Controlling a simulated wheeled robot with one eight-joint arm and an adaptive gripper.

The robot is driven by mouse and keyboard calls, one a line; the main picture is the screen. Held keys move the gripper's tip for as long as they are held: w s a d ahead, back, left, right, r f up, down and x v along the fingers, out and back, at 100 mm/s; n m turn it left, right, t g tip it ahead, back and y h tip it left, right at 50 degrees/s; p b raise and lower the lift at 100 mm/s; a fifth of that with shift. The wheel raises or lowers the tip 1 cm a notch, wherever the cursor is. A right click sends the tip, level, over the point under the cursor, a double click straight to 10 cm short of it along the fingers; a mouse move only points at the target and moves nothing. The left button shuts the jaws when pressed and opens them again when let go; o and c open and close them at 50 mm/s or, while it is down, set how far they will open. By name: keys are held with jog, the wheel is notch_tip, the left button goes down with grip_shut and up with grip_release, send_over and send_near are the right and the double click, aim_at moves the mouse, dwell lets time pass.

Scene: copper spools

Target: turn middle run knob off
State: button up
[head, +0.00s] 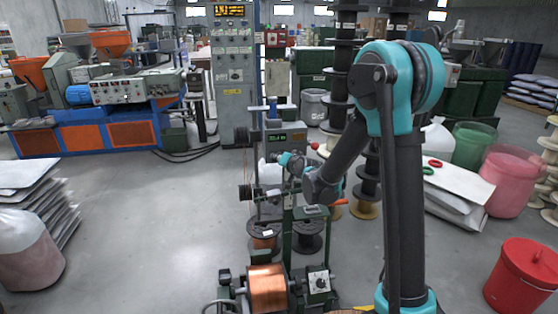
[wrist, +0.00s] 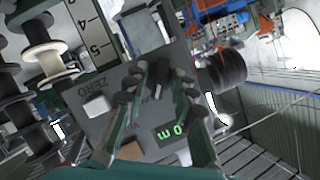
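In the wrist view my gripper (wrist: 162,80) reaches over a grey panel (wrist: 112,125). Its two dark jointed fingers stand a little apart, with a narrow dark shape bearing a light line between them. It may be a knob; I cannot tell whether the fingers touch it. In the head view my gripper is small and largely lost against the machine behind my wrist, near the green-lit display (head: 278,138). A knob with a white dial (head: 319,282) shows on the low winder at the front. I cannot tell which knob is the middle run knob.
The panel has a pale button (wrist: 97,106) beside the word ZERO and a green-lit readout (wrist: 169,132). A copper-wound spool (head: 268,287) sits at the front of the winder. A red bucket (head: 522,275) stands right. The floor left of the winder is clear.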

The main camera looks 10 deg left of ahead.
grip_shut()
jog(key=shift+n, duration=0.3)
jog(key=shift+s+a+n+t+h, duration=0.1)
jog(key=shift+n+t+h, duration=0.15)
jog(key=shift+n+h, duration=1)
jog(key=shift+w+a+n+t+h, duration=0.1)
jog(key=shift+n+t+h, duration=0.2)
jog(key=shift+n+h, duration=0.95)
jog(key=shift+s+a+n+t+h, duration=0.1)
jog(key=shift+n+t+h, duration=0.35)
jog(key=shift+n, duration=1.45)
jog(key=shift+h, duration=0.25)
